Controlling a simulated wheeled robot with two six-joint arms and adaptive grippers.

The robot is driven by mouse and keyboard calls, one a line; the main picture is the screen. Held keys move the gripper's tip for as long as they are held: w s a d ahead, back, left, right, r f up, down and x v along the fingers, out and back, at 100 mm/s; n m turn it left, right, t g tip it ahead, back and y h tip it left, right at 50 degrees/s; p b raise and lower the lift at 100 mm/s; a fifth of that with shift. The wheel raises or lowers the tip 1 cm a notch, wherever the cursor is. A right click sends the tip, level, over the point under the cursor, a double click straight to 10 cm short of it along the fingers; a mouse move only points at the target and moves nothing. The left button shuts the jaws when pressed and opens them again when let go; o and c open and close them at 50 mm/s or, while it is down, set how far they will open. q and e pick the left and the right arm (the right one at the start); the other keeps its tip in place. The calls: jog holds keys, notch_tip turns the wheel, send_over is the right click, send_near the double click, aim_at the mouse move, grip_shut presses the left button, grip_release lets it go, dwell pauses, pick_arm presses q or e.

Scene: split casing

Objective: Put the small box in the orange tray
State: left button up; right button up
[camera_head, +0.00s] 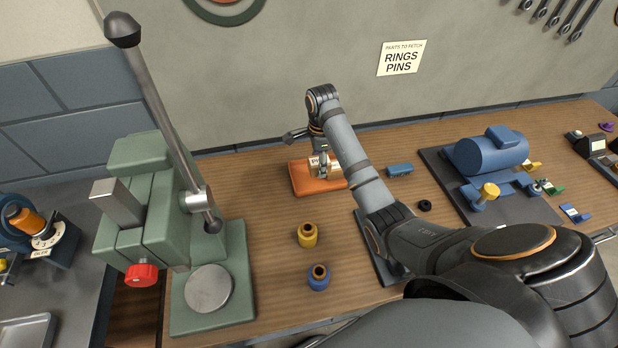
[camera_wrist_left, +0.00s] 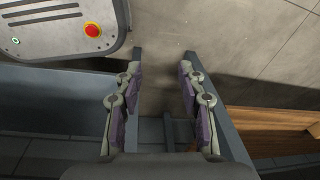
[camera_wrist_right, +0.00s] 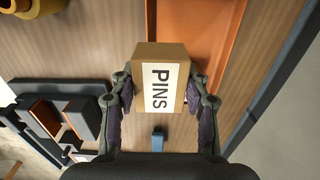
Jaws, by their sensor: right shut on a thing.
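The small box (camera_head: 316,169) is brown cardboard; in the right wrist view the box (camera_wrist_right: 179,62) carries a white label reading PINS. My right gripper (camera_wrist_right: 161,82) is shut on it, with one finger on each side. In the head view the box shows over the orange tray (camera_head: 303,186), which lies near the wall; I cannot tell whether the box touches the tray floor. In the right wrist view the tray (camera_wrist_right: 232,90) lies beyond and to the right of the box. My left gripper (camera_wrist_left: 161,78) is open and empty, away from the bench top.
A green press (camera_head: 150,200) with a tall lever stands at left. A yellow ring part (camera_head: 307,236) and a blue one (camera_head: 319,278) stand in front of the tray. A small blue block (camera_head: 400,170) lies right of it. A blue casing (camera_head: 490,155) sits on a dark mat at right.

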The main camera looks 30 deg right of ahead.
send_over(309, 178)
notch_tip(309, 178, down, 5)
jog(key=shift+s+f+p, duration=0.15)
jog(key=shift+f+p, duration=0.05)
jog(key=shift+p, duration=0.1)
jog(key=shift+w+a+f, duration=0.1)
jog(key=shift+w+f, duration=0.1)
jog(key=shift+f, duration=1.55)
jog(key=shift+f, duration=0.1)
jog(key=o, duration=1.4)
jog(key=shift+c, duration=0.2)
notch_tip(309, 178, up, 12)
jog(key=b, duration=0.1)
jog(key=shift+r, duration=0.25)
